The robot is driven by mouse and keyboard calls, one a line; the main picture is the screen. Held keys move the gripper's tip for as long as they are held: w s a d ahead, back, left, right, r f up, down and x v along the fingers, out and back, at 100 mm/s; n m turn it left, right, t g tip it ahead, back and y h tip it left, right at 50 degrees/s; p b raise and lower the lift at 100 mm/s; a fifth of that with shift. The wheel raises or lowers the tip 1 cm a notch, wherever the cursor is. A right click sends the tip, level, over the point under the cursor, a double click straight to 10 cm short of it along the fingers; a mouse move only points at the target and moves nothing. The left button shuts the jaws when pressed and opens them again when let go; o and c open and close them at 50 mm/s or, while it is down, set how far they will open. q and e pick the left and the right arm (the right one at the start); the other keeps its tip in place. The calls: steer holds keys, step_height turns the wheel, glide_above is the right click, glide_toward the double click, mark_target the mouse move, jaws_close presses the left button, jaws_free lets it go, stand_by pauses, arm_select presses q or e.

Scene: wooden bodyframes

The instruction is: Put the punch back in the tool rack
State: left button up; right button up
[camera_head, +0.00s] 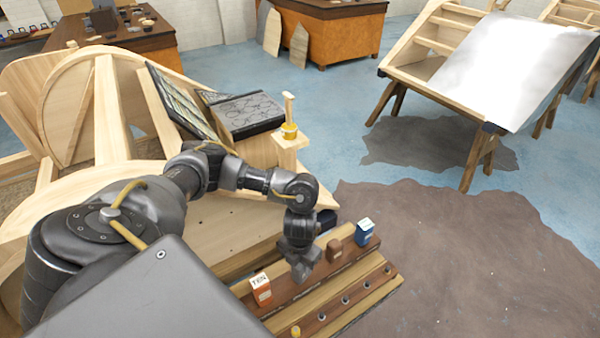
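A stepped wooden rack (366,295) sits at the bottom centre, with a brown strip holding a row of small round metal pieces (345,299). I cannot tell whether these are tool heads or holes. A small yellow-topped piece (295,331) shows at the strip's near left end. I cannot make out the punch for certain. My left gripper (302,272) points down over the upper step of the rack. Its fingers are dark and small, so I cannot see whether they are open or hold something. My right gripper is not in view.
On the rack's upper step stand an orange-and-white box (261,289), a brown block (334,250) and a blue box (364,231). A wooden post with a yellow roll (289,131) rises behind my forearm. Curved wooden frames (70,110) fill the left.

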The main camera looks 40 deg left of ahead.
arm_select(q)
steer(key=shift+o, duration=1.3)
steer(key=shift+r+p, duration=0.35)
steer(key=shift+r, duration=0.2)
step_height(320, 180, up, 12)
steer(key=shift+f, duration=0.2)
